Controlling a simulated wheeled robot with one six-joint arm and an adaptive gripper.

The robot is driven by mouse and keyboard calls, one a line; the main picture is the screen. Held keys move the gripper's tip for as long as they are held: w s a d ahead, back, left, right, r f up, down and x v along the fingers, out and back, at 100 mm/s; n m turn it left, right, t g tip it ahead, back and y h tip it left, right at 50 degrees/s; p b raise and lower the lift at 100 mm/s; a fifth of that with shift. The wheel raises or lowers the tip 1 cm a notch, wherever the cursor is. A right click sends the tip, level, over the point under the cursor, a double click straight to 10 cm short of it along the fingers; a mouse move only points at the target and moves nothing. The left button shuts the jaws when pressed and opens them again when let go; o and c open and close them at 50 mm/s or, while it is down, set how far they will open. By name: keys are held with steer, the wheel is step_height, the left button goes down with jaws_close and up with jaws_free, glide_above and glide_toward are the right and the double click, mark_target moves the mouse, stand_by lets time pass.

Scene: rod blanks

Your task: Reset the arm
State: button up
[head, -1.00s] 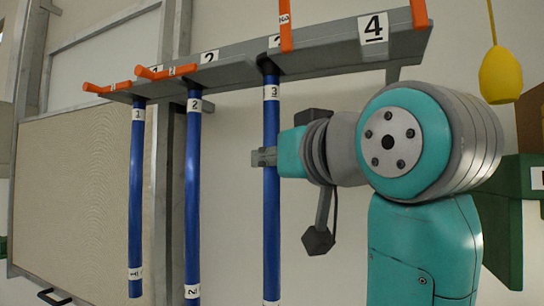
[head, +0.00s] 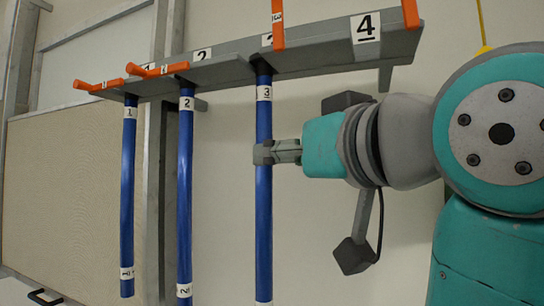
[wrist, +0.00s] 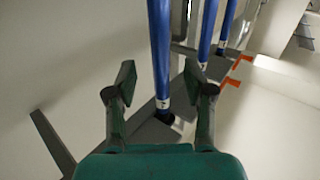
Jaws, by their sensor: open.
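Blue rod 3 (head: 264,205) hangs upright from the grey rack (head: 330,52), its top in the rack's underside. My gripper (head: 264,152) is level with the rod's upper part, and its fingertips overlap the rod in the head view. In the wrist view my gripper (wrist: 167,82) has its two fingers spread apart, with rod 3 (wrist: 160,45) showing between them and no finger seen touching it. How deep the rod sits between the fingers is hard to tell. Rod 1 (head: 128,190) and rod 2 (head: 185,200) hang to the left.
Orange levers (head: 158,70) at places 1 and 2 stick out sideways; the orange lever at place 3 (head: 278,25) and the one at place 4 (head: 410,14) stand upright. No rod shows under place 4. A framed panel (head: 70,190) stands at left. Plain wall lies behind the rods.

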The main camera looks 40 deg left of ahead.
steer(key=v, duration=0.6)
